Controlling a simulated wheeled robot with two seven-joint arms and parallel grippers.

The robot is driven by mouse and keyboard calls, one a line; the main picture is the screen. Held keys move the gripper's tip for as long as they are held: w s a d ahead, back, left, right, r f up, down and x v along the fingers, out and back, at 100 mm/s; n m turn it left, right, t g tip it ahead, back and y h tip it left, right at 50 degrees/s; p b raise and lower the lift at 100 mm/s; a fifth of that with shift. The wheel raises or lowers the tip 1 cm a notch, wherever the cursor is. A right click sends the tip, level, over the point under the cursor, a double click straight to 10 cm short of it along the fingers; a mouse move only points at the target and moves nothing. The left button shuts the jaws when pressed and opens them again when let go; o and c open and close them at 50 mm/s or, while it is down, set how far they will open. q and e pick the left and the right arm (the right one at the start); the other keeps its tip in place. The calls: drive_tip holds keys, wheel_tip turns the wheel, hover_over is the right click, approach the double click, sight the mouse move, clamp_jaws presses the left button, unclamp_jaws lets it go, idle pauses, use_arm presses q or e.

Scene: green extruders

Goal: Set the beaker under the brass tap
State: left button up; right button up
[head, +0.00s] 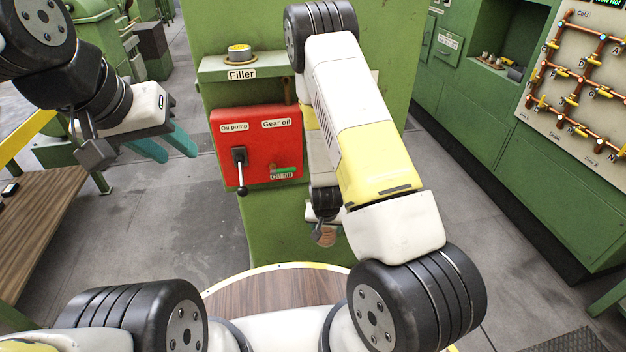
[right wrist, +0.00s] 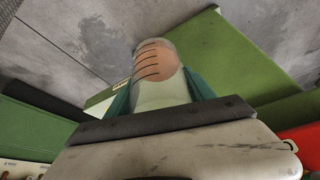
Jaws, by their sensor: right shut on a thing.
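My right gripper (right wrist: 160,92) has its teal fingers shut on the sides of a clear beaker (right wrist: 148,92) with dark graduation lines. A round orange-brown area shows at the beaker's far end. In the head view the beaker (head: 325,236) shows low in front of the green machine, below my right wrist. My right arm hides part of the machine's front there. I cannot make out the brass tap for certain; it may be behind my right arm. My left gripper (head: 181,156) is open and empty at the left, its two teal fingers apart, away from the beaker.
The green filler machine (head: 225,85) carries a red panel (head: 258,165) with a black lever (head: 240,170). A brass-coloured cap (head: 238,52) sits on its ledge. A wooden bench (head: 40,195) stands at left. Green cabinets (head: 490,150) and a pipe board (head: 580,75) line the right.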

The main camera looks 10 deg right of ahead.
drive_tip(key=shift+s+a, duration=0.1)
drive_tip(key=shift+s, duration=0.15)
wheel_tip(320, 180, up, 17)
drive_tip(key=w+n+y, duration=0.1)
drive_tip(key=n, duration=0.2)
drive_tip(key=shift+d, duration=0.3)
